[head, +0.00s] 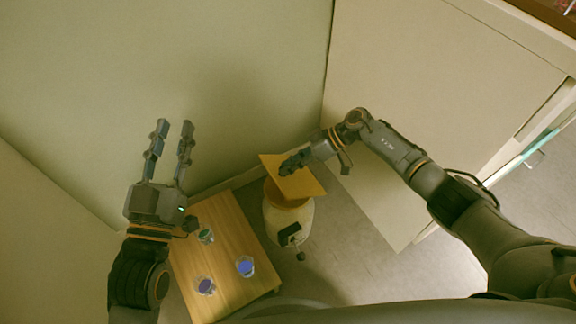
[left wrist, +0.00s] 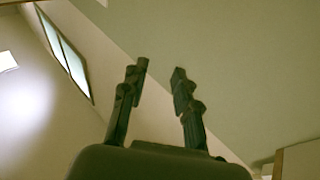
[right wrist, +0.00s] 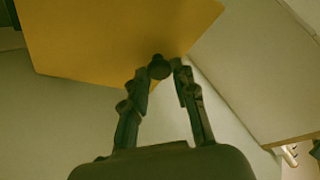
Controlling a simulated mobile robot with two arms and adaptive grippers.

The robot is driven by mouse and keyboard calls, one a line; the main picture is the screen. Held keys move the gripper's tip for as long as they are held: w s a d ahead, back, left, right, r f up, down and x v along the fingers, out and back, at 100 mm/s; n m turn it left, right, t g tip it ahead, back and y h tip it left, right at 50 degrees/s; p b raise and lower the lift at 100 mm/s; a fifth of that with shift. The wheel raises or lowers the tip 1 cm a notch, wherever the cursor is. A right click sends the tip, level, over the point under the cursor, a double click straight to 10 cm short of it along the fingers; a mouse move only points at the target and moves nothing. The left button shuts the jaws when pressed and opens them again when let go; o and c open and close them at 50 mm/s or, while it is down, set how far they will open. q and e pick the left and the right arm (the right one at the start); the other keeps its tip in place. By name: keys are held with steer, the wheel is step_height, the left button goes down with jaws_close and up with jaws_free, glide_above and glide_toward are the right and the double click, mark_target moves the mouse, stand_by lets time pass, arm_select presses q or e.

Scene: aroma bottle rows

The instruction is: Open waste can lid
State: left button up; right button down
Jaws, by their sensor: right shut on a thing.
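The waste can (head: 288,222) is a pale rounded can standing on the floor beside the low wooden table. Its yellow square lid (head: 312,186) is above the can top and looks tilted; I cannot tell how far it is from the rim. The lid also fills the upper left of the right wrist view (right wrist: 100,40). My right gripper (head: 288,166) is shut on the lid's dark round knob (right wrist: 159,67), which sits between the fingertips. My left gripper (head: 175,127) is open and empty, raised near the wall, fingers pointing up; it shows in the left wrist view too (left wrist: 158,72).
A low wooden table (head: 228,232) stands left of the can with three small jars on it: one green (head: 206,236) and two blue (head: 245,266), (head: 205,286). Walls close in behind, and a pale cabinet (head: 420,110) stands at the right. Floor right of the can is clear.

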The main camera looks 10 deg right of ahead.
arm_select(q)
steer(key=w+f+n+g, duration=0.1)
steer(key=f, duration=0.2)
steer(key=w+f+n+g, duration=0.1)
steer(key=w+f+n, duration=0.1)
steer(key=f, duration=0.1)
steer(key=w+f+n+g, duration=0.1)
steer(key=f, duration=0.3)
steer(key=shift+w+d, duration=0.25)
jaws_close()
step_height(320, 180, down, 23)
steer(key=w+d+n+g+h, duration=0.2)
steer(key=n+g+h, duration=0.2)
steer(key=n+g, duration=0.9)
steer(key=shift+w+d+f+n+t+h, duration=0.15)
steer(key=shift+w+d+n+h, duration=0.5)
steer(key=shift+d+n, duration=1)
steer(key=shift+w+d+f+n+t+h, duration=0.1)
steer(key=shift+w+d+n+h, duration=0.75)
steer(key=shift+d, duration=1.35)
steer(key=shift+w+d+f+n+t+h, duration=0.15)
steer(key=shift+w+d+n+h, duration=0.25)
steer(key=shift+d+n, duration=1.35)
